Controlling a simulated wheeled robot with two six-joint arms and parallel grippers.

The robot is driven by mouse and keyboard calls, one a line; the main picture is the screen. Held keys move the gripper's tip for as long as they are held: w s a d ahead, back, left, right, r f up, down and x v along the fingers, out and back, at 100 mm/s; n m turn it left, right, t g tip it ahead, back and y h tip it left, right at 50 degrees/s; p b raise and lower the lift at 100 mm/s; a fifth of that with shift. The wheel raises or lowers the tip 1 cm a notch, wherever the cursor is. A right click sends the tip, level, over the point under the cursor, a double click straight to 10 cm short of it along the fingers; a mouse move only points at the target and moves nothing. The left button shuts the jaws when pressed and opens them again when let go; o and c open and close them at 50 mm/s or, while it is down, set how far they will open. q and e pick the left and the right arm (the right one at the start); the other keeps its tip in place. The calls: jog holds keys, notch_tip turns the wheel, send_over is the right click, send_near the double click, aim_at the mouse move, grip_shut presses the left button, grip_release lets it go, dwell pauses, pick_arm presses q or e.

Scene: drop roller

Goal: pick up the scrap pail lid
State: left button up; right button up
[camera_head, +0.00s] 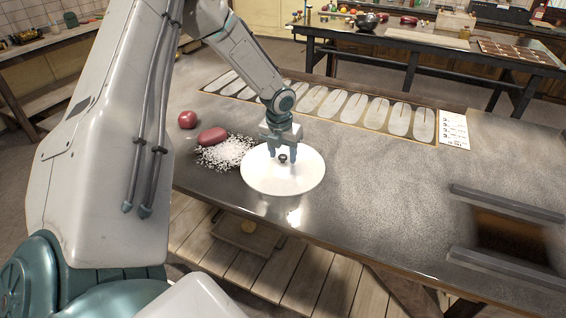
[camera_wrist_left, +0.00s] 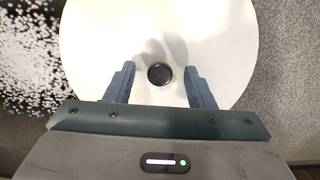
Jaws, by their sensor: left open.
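The scrap pail lid is a round white disc (camera_head: 262,178) with a small dark knob (camera_head: 282,158) at its middle, lying on the grey table. My left gripper (camera_head: 283,152) points down over the lid, close around the knob. In the left wrist view the lid (camera_wrist_left: 110,40) fills the upper middle, and the knob (camera_wrist_left: 159,75) sits between the two open fingers of my left gripper (camera_wrist_left: 160,88), with a gap on each side. I cannot tell whether the fingertips touch the lid. My right gripper is not in view.
White crumbs (camera_head: 222,153), a long red piece (camera_head: 212,136) and a round red one (camera_head: 187,120) lie left of the lid. A panel of pale oval slots (camera_head: 355,108) runs behind it. A rectangular opening with rails (camera_head: 508,230) is at right. The table between is clear.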

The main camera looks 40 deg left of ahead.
pick_arm(q)
jog(key=shift+f, duration=0.15)
jog(key=shift+s, duration=0.1)
jog(key=shift+c, duration=1.3)
jog(key=c, duration=0.7)
grip_shut()
